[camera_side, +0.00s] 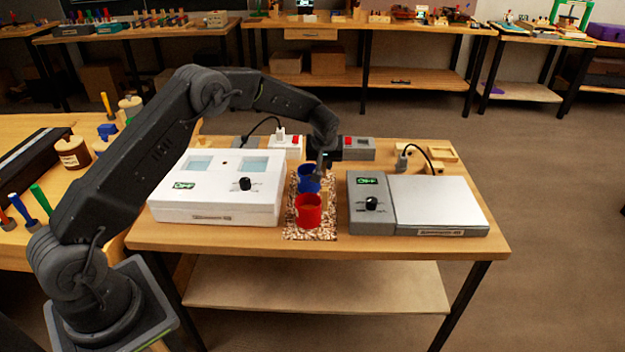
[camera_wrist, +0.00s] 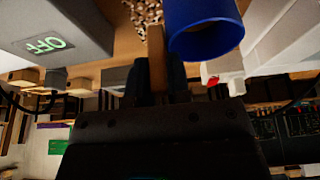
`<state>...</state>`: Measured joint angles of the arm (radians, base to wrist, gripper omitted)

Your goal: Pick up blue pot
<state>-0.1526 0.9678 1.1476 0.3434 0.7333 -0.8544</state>
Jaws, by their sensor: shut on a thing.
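The blue pot (camera_side: 309,176) is behind the red pot (camera_side: 308,213), over the speckled mat (camera_side: 293,232) between two devices. In the wrist view the blue pot (camera_wrist: 205,30) is close at the top, just right of my fingers. My gripper (camera_wrist: 157,75) is shut on a brown wooden piece (camera_wrist: 157,60) that looks like the pot's handle; where it joins the pot is not clear. In the side view my gripper (camera_side: 322,168) reaches down at the pot's right side. I cannot tell whether the pot touches the mat.
A white device (camera_side: 215,205) with a knob and two blue panels stands left of the pots. A grey device (camera_side: 365,222) with a flat plate stands right. A white box (camera_side: 287,150) with red switch and a cable lies behind. The bench front edge is clear.

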